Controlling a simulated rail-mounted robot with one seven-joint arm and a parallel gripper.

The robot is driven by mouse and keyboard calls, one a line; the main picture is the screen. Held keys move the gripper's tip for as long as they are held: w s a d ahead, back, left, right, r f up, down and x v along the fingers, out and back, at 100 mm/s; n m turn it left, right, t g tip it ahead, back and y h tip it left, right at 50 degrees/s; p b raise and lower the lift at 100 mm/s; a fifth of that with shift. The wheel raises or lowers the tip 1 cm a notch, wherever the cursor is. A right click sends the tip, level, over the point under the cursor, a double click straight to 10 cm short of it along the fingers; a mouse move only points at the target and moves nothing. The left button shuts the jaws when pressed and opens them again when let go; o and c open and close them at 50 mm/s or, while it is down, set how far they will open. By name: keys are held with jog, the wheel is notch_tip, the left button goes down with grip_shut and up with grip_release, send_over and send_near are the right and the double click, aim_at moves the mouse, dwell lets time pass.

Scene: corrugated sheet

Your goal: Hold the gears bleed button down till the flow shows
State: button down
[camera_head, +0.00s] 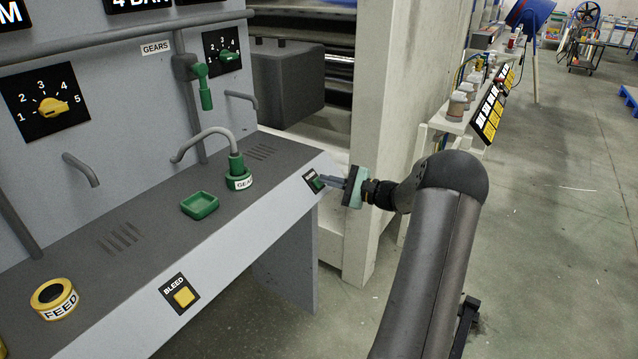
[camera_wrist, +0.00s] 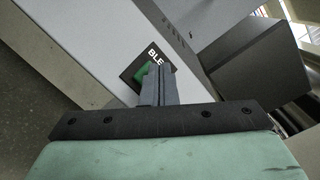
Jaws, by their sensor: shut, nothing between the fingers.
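The green bleed button (camera_head: 314,182) is on a black plate on the sloped front edge of the grey bench, at its right end. It also shows in the wrist view (camera_wrist: 143,73), partly hidden behind my fingers. My gripper (camera_head: 324,181) is shut and empty, its fingertips at the button; I cannot tell whether they press it. The green gears fitting (camera_head: 239,175) with a curved grey spout stands on the bench. A green square dish (camera_head: 200,204) lies beside it. The spout end shows no clear flow.
A yellow bleed button (camera_head: 184,297) is further left on the same edge. A yellow feed fitting (camera_head: 53,298) stands at the bench's left. Dials (camera_head: 51,105) and a green valve handle (camera_head: 204,88) are on the panel. A pale pillar (camera_head: 377,130) stands close behind my gripper.

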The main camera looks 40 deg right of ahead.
jog(key=shift+w+a+f, duration=0.1)
jog(key=shift+w+f, duration=0.2)
dwell(1.6)
dwell(0.3)
jog(key=shift+s+d+r, duration=0.2)
jog(key=shift+s+r, duration=0.35)
jog(key=shift+r, duration=0.05)
jog(key=s+r+p, duration=0.1)
jog(key=s+d+r+p, duration=0.1)
jog(key=s+r, duration=0.1)
jog(key=shift+s+d+r, duration=0.15)
jog(key=shift+s+r, duration=0.05)
jog(key=shift+r, duration=0.1)
dwell(0.7)
